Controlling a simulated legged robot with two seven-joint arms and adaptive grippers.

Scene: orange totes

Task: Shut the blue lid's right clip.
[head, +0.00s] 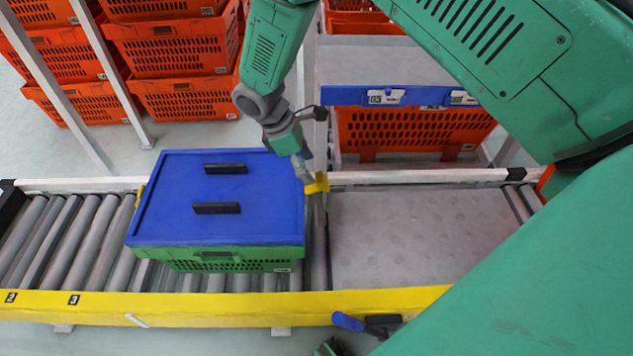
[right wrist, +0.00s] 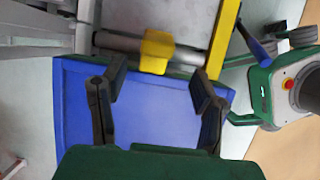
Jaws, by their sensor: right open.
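A green tote (head: 235,262) with a blue lid (head: 180,190) stands on the roller conveyor in the head view. The lid's yellow right clip (head: 316,184) sticks out from the lid's right edge, and looks open. My right gripper (head: 304,168) is just over that edge, close to the clip. In the right wrist view my right gripper (right wrist: 160,82) is open and empty, its two dark fingers apart over the lid (right wrist: 150,115). The clip (right wrist: 157,50) shows beyond the fingertips, between their lines. I cannot tell whether a finger touches it. My left gripper is not seen.
The lid has two black handles (head: 217,208). A yellow rail (head: 230,308) runs along the conveyor's near side, a white rail (head: 430,177) along the far side. A bare grey plate (head: 420,240) lies right of the tote. Orange totes (head: 175,55) are stacked behind.

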